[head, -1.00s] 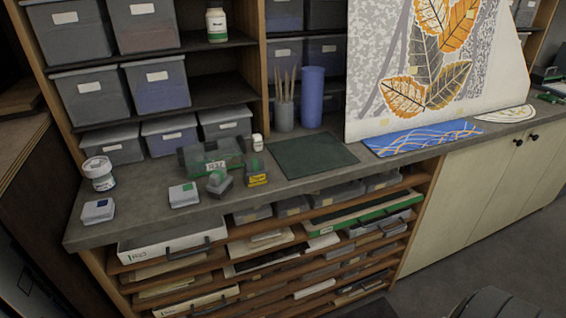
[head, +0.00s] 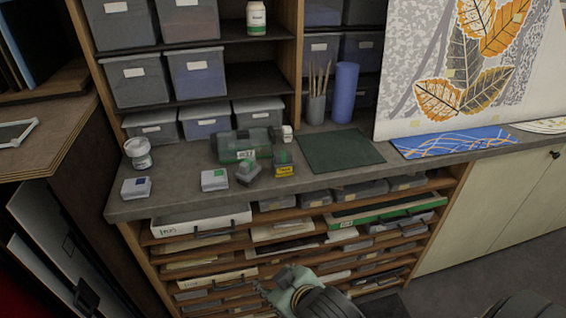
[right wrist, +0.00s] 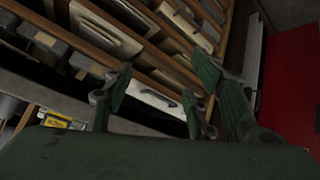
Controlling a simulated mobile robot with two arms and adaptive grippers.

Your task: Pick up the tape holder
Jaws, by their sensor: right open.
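A small grey item with a green top (head: 248,172), perhaps the tape holder, sits on the grey counter (head: 340,172) in the head view. My right gripper (head: 284,284) is at the bottom of the head view, below the counter and in front of the shelves, apart from these items. In the right wrist view its green fingers (right wrist: 165,95) are spread and empty. My left gripper is out of view.
A dark green mat (head: 340,150) lies right of the items; a cup of brushes (head: 317,105) and a blue cylinder (head: 344,95) stand behind it. A white jar (head: 138,153) is at left. Shelves with trays (head: 200,222) fill the space under the counter edge.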

